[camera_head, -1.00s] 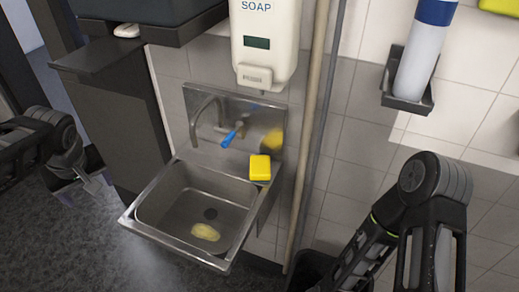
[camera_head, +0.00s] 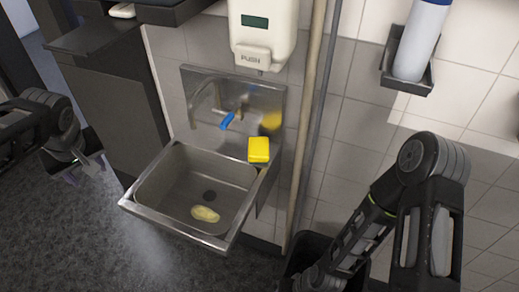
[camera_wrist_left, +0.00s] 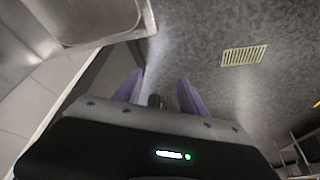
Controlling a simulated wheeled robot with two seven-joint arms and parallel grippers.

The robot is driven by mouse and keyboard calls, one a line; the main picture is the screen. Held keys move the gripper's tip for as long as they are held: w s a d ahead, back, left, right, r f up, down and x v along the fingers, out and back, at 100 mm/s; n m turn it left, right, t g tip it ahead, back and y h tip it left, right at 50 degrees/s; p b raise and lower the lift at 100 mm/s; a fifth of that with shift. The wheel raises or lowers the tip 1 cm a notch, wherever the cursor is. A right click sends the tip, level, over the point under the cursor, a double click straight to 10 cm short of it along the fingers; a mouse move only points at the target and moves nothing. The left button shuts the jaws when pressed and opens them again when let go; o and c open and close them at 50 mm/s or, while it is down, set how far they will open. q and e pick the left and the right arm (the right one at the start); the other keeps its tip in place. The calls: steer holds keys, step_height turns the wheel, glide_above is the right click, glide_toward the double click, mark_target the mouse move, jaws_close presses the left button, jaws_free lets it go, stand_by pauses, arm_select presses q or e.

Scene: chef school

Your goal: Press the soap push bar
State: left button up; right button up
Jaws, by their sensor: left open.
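The white soap dispenser (camera_head: 263,30) hangs on the tiled wall above the sink in the head view. Its push bar (camera_head: 253,56), marked PUSH, is at its lower front, and nothing touches it. My left gripper (camera_head: 92,168) is at the left, lower than the dispenser and well apart from it. In the left wrist view its two purple fingers (camera_wrist_left: 158,90) are spread and empty above the floor. My right arm comes in at the lower right of the head view, but its fingers cannot be made out.
A steel sink (camera_head: 150,205) with a blue-handled tap (camera_head: 228,120) stands below the dispenser. A yellow sponge (camera_head: 259,149) lies on its rim and a pale yellow piece (camera_head: 205,214) in its basin. A pole (camera_head: 306,130) runs beside it. A floor grate (camera_wrist_left: 243,55) shows in the left wrist view.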

arm_select(q)
jaws_close()
stand_by(0.3)
stand_by(0.9)
